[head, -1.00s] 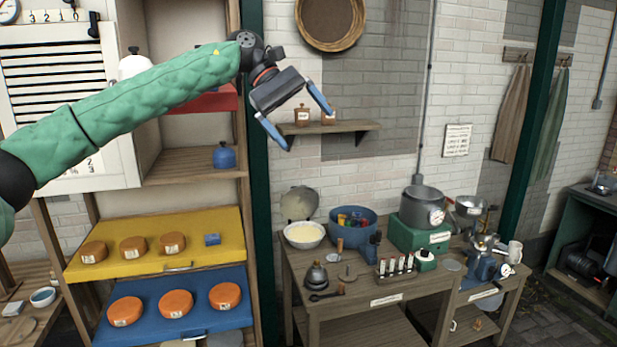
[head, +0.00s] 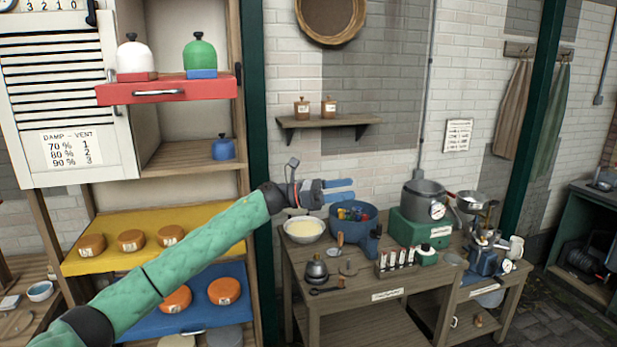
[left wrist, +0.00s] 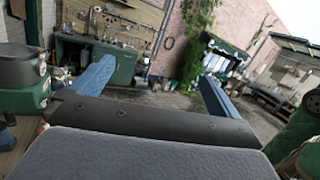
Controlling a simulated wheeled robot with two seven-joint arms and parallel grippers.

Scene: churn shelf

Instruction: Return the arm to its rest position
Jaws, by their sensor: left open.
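My left arm, in a green quilted sleeve, reaches in from the lower left of the head view. Its gripper (head: 340,190) has blue fingers and is open and empty. It points right, above the back left part of the wooden workbench, near the blue bowl (head: 366,225). In the left wrist view the two blue fingers (left wrist: 155,90) stand wide apart with nothing between them. The forearm hides part of the yellow shelf (head: 85,262) and the blue shelf (head: 240,309). My right gripper is not in view.
A red drawer (head: 165,91) stands pulled out, carrying a white and a green bell-shaped cover. The workbench (head: 320,310) holds a bowl of pale contents (head: 304,230), a tube rack (head: 397,262) and a pot on a green base (head: 415,230). Open air lies above the bench.

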